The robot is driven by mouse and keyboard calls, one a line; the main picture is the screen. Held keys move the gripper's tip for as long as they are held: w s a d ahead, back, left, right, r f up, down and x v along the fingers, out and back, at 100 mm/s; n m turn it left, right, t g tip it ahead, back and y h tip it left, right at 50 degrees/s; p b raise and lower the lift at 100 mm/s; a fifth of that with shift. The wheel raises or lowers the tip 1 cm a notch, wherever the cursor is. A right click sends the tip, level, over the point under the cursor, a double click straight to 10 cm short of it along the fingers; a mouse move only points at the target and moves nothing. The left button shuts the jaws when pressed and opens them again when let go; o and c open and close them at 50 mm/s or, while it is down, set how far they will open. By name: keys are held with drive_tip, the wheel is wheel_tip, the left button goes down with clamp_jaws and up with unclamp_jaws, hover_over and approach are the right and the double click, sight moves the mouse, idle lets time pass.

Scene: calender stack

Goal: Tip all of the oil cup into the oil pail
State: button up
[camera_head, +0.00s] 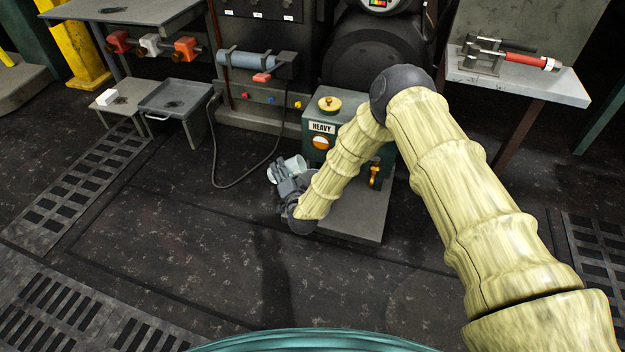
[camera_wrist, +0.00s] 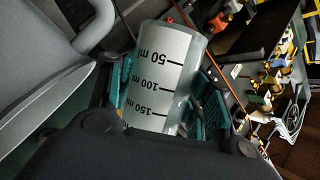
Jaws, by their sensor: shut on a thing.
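The oil cup, a pale, clear-walled cylinder with black ml marks, shows in the wrist view (camera_wrist: 160,75) between teal finger pads. My gripper (camera_wrist: 166,90) is shut on it. In the head view the cup (camera_head: 294,166) looks tilted, low over the floor just left of the green HEAVY box. My gripper (camera_head: 280,182) is around its near side there. How much oil is in the cup cannot be told. A grey rounded body with a thick curved bar (camera_wrist: 92,30) fills the left of the wrist view; I cannot tell whether it is the oil pail. No pail shows clearly in the head view.
The green HEAVY box (camera_head: 313,150) with a yellow-knobbed top stands on a grey plate (camera_head: 355,218) right of my gripper. A black hose (camera_head: 213,160) loops on the floor to the left. Low stands with a grey tray (camera_head: 178,97) are at upper left. Open floor lies in front.

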drive_tip(key=n+p, duration=0.1)
drive_tip(key=r+p, duration=0.1)
drive_tip(key=shift+d+n+g+p, duration=0.2)
drive_tip(key=shift+n+g+p, duration=0.1)
drive_tip(key=shift+n+g, duration=0.1)
drive_tip(key=shift+r+n+h+p, duration=0.25)
drive_tip(key=shift+n+h+p, duration=0.35)
drive_tip(key=shift+n+p, duration=0.3)
drive_tip(key=shift+a+r+n+g+p, duration=0.25)
drive_tip(key=shift+a+n+p, duration=0.2)
drive_tip(key=shift+p, duration=0.25)
drive_tip(key=shift+a+f+n+h, duration=0.45)
drive_tip(key=shift+f+n+h, duration=0.2)
drive_tip(key=shift+n, duration=0.1)
drive_tip(key=shift+w+a+r+n+g+h+p, duration=0.1)
drive_tip(key=shift+a+r+n+g+h+p, duration=0.35)
drive_tip(key=shift+n+p, duration=0.4)
drive_tip(key=shift+f, duration=0.25)
drive_tip(key=shift+f+n+h, duration=0.2)
drive_tip(key=shift+n+h, duration=0.1)
drive_tip(key=shift+n, duration=0.15)
